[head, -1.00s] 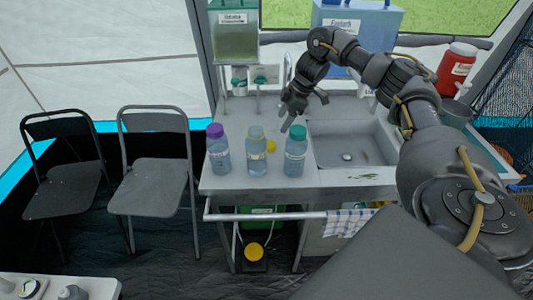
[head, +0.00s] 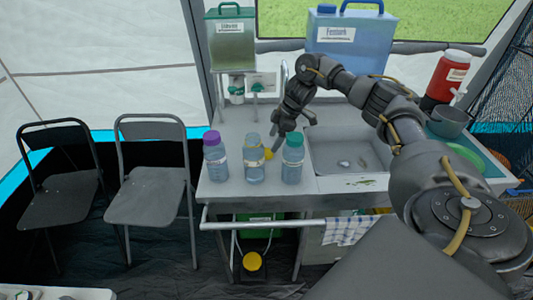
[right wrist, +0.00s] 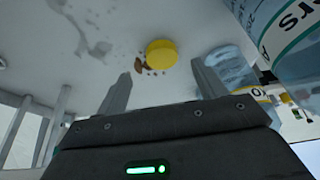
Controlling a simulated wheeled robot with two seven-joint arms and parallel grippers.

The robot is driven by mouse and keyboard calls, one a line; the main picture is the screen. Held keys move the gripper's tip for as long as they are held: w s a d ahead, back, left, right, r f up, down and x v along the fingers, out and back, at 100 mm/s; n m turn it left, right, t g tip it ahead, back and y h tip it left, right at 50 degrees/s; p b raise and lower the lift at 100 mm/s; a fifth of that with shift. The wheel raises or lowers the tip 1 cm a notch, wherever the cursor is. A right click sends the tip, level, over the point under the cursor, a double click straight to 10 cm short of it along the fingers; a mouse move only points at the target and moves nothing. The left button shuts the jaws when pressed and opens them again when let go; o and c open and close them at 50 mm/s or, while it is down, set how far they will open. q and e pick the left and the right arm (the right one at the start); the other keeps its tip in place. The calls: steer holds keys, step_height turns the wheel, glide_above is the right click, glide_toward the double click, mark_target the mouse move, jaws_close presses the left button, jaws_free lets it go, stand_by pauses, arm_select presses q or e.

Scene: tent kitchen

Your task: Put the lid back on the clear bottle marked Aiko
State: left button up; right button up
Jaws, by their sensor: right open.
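A clear bottle without a lid (head: 254,162) stands between two others on the counter. Its label is too small to read in the head view; a label ending in "o" (right wrist: 262,92) shows beyond the right finger in the right wrist view. A round yellow lid (head: 268,154) lies on the counter behind the bottles, partly hidden by the open bottle. In the right wrist view the yellow lid (right wrist: 162,53) lies ahead, between the lines of the two fingers. My right gripper (head: 292,134) is open and empty, above the counter behind the teal-lidded bottle. My left gripper is not in view.
A purple-lidded bottle (head: 215,158) and a teal-lidded bottle (head: 292,162) flank the open one. The teal-lidded one stands close to my gripper. A sink (head: 345,155) lies right; a green tank (head: 230,45) and blue tank (head: 345,38) stand behind. Small brown bits lie beside the lid.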

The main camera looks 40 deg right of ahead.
mark_target(267, 152)
steer(key=shift+p+x, duration=0.65)
steer(key=shift+x, duration=2)
steer(key=shift+s+a+r, duration=0.1)
steer(key=shift+a, duration=0.05)
steer(key=shift+c, duration=0.4)
steer(key=c, duration=1)
